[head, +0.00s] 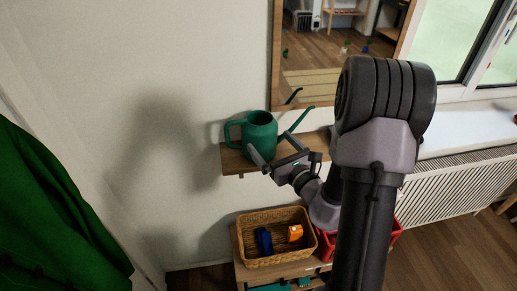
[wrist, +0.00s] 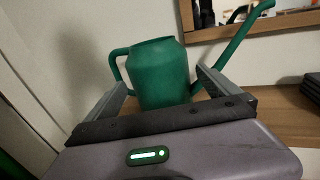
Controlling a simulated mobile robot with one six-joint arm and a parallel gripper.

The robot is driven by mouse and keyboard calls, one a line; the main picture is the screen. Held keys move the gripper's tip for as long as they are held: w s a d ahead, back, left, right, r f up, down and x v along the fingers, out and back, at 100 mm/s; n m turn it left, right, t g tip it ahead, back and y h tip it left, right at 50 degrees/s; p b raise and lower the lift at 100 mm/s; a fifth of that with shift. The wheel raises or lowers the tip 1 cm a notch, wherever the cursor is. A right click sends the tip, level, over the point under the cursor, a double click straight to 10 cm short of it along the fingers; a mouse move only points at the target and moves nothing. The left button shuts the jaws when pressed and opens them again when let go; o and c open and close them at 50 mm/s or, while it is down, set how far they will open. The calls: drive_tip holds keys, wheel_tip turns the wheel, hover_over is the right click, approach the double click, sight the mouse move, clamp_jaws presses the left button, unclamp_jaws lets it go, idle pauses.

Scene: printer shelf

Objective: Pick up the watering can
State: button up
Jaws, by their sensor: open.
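The green watering can (head: 260,136) stands upright on the wooden wall shelf (head: 234,163), its handle to the left and its long spout to the right. In the wrist view the watering can (wrist: 160,75) shows between the two fingers, with its handle at the left and spout rising to the upper right. My gripper (head: 277,149) is open, just in front of the can's body. In the wrist view my gripper (wrist: 165,83) has its fingers spread to either side of the body. I cannot tell whether either finger touches it. The can's lower part is partly hidden by the gripper.
A wicker basket (head: 274,248) with a blue and an orange item sits on a lower shelf, beside a red crate (head: 396,232). A framed mirror (head: 330,62) hangs behind the spout. A radiator (head: 455,184) stands at the right, and a green garment (head: 50,220) hangs at the left.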

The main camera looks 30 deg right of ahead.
sight(252, 122)
drive_tip(key=w, duration=0.2)
drive_tip(key=w+b, duration=0.1)
drive_tip(key=w, duration=0.4)
drive_tip(key=shift+a+f, duration=0.15)
drive_tip(key=shift+a, duration=0.1)
drive_tip(key=shift+s, duration=0.1)
drive_tip(key=c, duration=1.5)
drive_tip(key=shift+c, duration=1.1)
drive_tip(key=shift+r, duration=0.2)
